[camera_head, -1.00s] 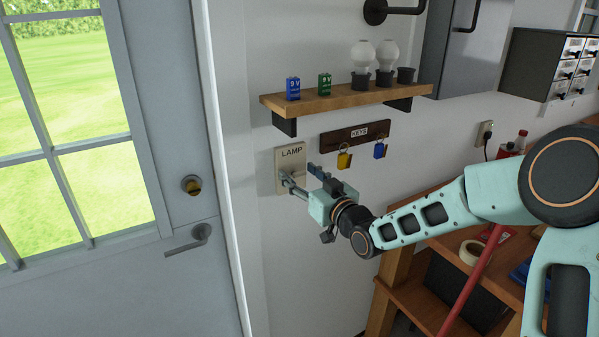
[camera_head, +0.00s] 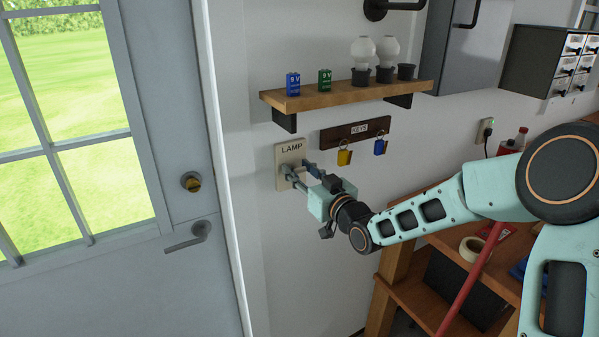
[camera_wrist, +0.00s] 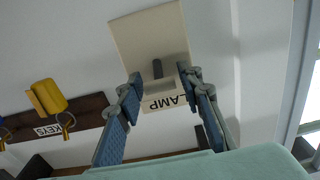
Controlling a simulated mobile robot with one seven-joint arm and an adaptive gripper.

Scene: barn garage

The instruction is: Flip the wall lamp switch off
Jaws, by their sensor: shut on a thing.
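The lamp switch plate (camera_head: 289,153) is a beige panel marked LAMP on the white wall, right of the door frame. It fills the upper middle of the wrist view (camera_wrist: 150,35), with its label upside down. The dark switch lever (camera_wrist: 157,69) sticks out from the plate above the label in that view. My gripper (camera_wrist: 159,77) is at the plate, with one blue-padded finger on each side of the lever, shut on it. Finger contact with the lever is hard to make out. In the head view, my gripper (camera_head: 297,172) covers the plate's lower part.
A wooden shelf (camera_head: 345,97) with batteries and bulbs juts out above my gripper. A key rack (camera_head: 355,132) with a yellow key tag (camera_head: 344,157) and a blue one (camera_head: 380,147) hangs close on the right. The door handle (camera_head: 190,238) is lower left.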

